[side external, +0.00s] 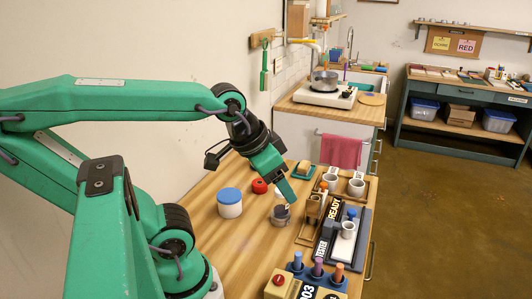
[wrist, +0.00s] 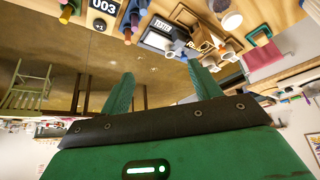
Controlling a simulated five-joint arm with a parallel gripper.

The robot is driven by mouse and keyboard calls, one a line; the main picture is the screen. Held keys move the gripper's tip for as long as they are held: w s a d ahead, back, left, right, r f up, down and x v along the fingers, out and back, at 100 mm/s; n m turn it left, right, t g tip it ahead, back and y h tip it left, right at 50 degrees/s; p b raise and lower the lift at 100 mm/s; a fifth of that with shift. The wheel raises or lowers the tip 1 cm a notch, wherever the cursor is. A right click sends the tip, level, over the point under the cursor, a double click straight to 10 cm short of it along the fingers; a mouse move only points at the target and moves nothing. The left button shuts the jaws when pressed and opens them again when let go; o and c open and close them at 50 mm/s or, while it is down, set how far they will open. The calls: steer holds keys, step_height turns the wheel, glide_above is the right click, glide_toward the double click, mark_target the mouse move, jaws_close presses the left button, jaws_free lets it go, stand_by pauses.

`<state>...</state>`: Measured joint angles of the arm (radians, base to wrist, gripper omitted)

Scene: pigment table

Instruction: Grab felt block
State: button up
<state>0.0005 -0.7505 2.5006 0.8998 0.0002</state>
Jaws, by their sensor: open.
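I cannot tell for certain which item is the felt block. A small tan block (side external: 304,167) lies on a green base on the table, behind my gripper in the side view. A brown block-like piece (side external: 313,207) stands in a wooden holder right of my gripper. My gripper (side external: 290,199) points down over the table, above a small grey round pot (side external: 281,220); whether it touches the pot is unclear. In the wrist view, my gripper (wrist: 160,69) has its two green fingers spread, with nothing seen between them.
A white jar with a blue lid (side external: 230,204) and a red round item (side external: 260,186) stand left of my gripper. White cups (side external: 356,187) and a dark tester stand (side external: 329,242) are to the right. Several coloured pegs (side external: 317,267) stand in front. Bare wood shows front left.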

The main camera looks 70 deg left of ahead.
steer(key=shift+c, duration=0.3)
steer(key=w+a+r+n+g, duration=0.1)
steer(key=w+a+r, duration=0.15)
steer(key=w, duration=0.25)
steer(key=w+a+r+n, duration=0.1)
steer(key=w+a+r, duration=0.15)
steer(key=w, duration=0.25)
steer(key=n+g, duration=0.5)
steer(key=n, duration=0.2)
glide_above(304, 164)
steer(key=f, duration=1.9)
steer(key=shift+d+f, duration=0.2)
steer(key=shift+s+a+f, duration=0.1)
steer(key=shift+a+f, duration=0.2)
steer(key=shift+f, duration=1.35)
steer(key=shift+f, duration=0.1)
